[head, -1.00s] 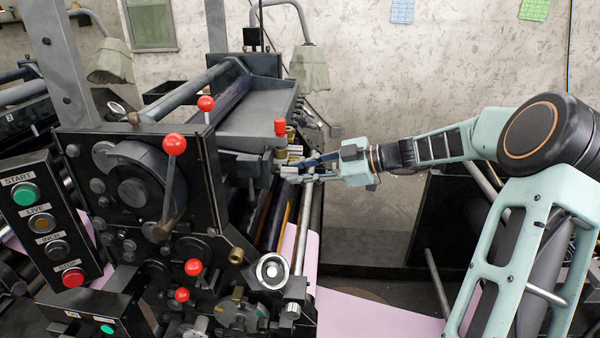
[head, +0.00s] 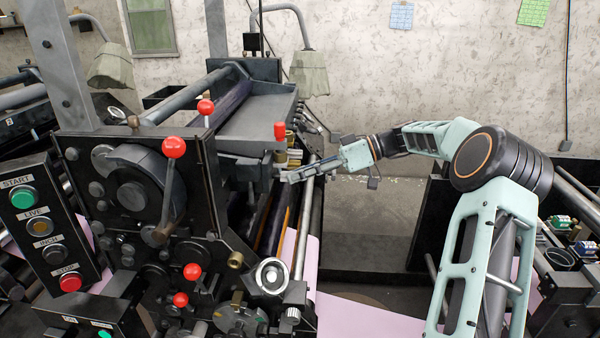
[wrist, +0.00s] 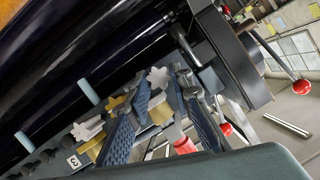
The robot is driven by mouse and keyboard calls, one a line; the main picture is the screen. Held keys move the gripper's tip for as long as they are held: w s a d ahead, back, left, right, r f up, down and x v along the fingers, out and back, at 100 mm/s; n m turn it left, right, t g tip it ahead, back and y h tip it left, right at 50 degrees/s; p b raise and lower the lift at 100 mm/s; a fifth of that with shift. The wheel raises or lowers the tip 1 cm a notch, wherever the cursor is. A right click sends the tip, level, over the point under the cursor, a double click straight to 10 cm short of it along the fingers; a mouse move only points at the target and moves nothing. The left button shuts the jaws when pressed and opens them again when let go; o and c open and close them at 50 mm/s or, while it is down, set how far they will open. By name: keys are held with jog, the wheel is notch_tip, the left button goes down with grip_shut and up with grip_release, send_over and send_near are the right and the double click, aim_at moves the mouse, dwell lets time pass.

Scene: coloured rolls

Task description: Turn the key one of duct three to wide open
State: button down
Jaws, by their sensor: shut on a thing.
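In the wrist view, a row of star-shaped keys stands along a black duct: a silver key (wrist: 158,77), a gold key (wrist: 115,103) and another silver key (wrist: 88,128). A plate marked "3" (wrist: 73,162) sits at the near end of the row. My gripper (wrist: 159,92) has its blue ribbed fingers on either side of the silver key farther along, shut on it; the exact contact is partly hidden. In the head view, my gripper (head: 284,177) reaches in from the right to the side of the press. Key number one cannot be read.
Red-knobbed levers (head: 174,147) stand on the press's side panel, and a red knob (head: 280,131) rises just above my gripper. A handwheel (head: 270,276) is below. The floor gap right of the press is free.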

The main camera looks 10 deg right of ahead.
jog(key=m+g+y+p, duration=0.1)
jog(key=m, duration=0.2)
jog(key=shift+w+f+g+p, duration=0.1)
jog(key=shift+w+g+p, duration=0.05)
jog(key=shift+g+p, duration=0.25)
jog(key=shift+m, duration=0.4)
jog(key=c, duration=1.7)
grip_release()
jog(key=shift+d, duration=0.1)
jog(key=shift+v, duration=3.75)
jog(key=shift+f, duration=0.15)
